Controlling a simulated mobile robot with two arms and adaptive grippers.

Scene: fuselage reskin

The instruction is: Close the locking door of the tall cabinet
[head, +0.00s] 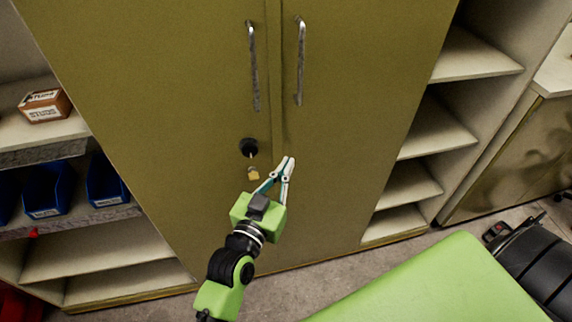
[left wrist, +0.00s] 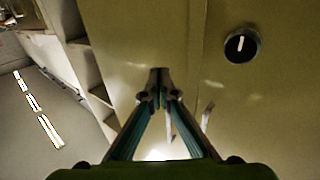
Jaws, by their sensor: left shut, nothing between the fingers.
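The tall olive cabinet (head: 190,90) fills the middle of the head view, with two doors. The left door has a metal handle (head: 253,65) and a round black lock (head: 249,147) with a small brass-coloured piece hanging below it. The right door (head: 350,110) has its own handle (head: 299,60). The doors meet nearly flush; I cannot tell whether one is slightly ajar. My left gripper (head: 288,162) is shut and empty, in front of the right door near the seam, right of and below the lock. The lock also shows in the left wrist view (left wrist: 241,45). My right gripper is not seen.
Open shelves (head: 436,125) stand right of the cabinet. Shelves on the left hold a small brown box (head: 45,106) and blue bins (head: 104,182). Grey floor (head: 290,288) shows in front of the cabinet.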

